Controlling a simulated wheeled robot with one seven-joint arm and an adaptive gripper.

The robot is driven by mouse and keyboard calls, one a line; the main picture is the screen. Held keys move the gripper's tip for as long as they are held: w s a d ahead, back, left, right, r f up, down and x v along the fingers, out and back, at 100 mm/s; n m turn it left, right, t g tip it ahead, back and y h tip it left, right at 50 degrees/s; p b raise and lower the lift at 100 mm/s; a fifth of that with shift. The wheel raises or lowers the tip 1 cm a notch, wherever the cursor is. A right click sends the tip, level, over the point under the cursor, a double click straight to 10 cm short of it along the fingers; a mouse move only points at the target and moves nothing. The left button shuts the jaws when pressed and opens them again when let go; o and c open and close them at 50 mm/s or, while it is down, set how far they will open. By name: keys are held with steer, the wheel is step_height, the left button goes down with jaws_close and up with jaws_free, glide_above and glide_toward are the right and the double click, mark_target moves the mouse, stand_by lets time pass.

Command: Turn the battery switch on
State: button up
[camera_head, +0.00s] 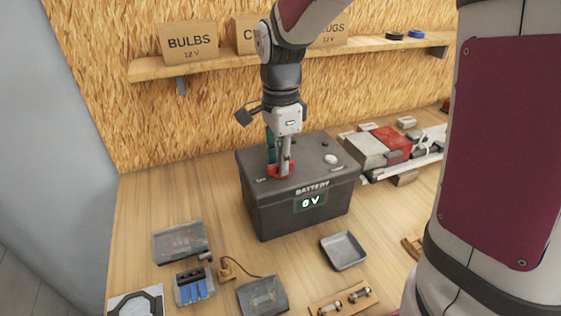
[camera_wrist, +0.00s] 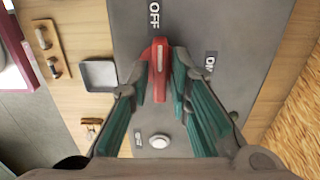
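The black battery box (camera_head: 270,215) stands on the workbench, and its front display reads 0 V. The red switch handle (camera_wrist: 158,75) is on its top and points toward an OFF label (camera_wrist: 154,15); an ON label (camera_wrist: 210,62) is to its right in the wrist view. In the head view the red switch (camera_head: 276,172) is partly hidden by my gripper (camera_head: 279,168). In the wrist view my gripper (camera_wrist: 160,68) has its green-padded fingers on either side of the handle, partly open; narrow gaps seem to show, but contact is hard to tell.
A round white button (camera_wrist: 159,141) is on the battery top near a second label. A shelf (camera_head: 230,62) with cardboard boxes runs behind. A red-and-white device (camera_head: 385,145) is at right.

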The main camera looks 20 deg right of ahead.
jaws_close()
steer(key=m, duration=0.4)
steer(key=shift+m, duration=0.6)
